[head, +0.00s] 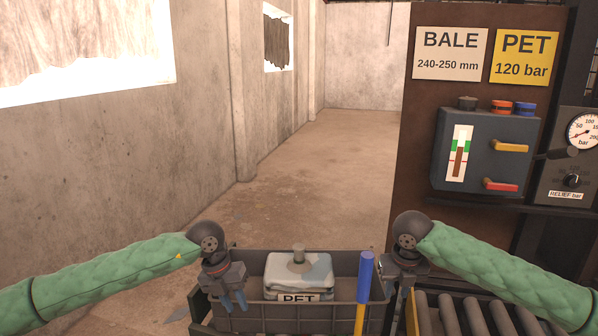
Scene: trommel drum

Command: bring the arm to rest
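My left arm in its green quilted sleeve comes in from the left. Its gripper (234,303) points down over the left part of a dark crate (335,264), and its fingertips look slightly apart with nothing visible between them. My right arm comes in from the right. Its gripper (387,292) hangs beside a blue-capped handle (365,277) with a yellow shaft; its fingers are partly hidden, and I cannot tell whether they touch the handle.
A pale bale labelled PET (300,270) sits in the crate. A roller conveyor (473,313) lies at the lower right. A control box (483,152) with levers and a pressure gauge (584,131) stand at the right. Open floor (320,165) lies beyond the crate.

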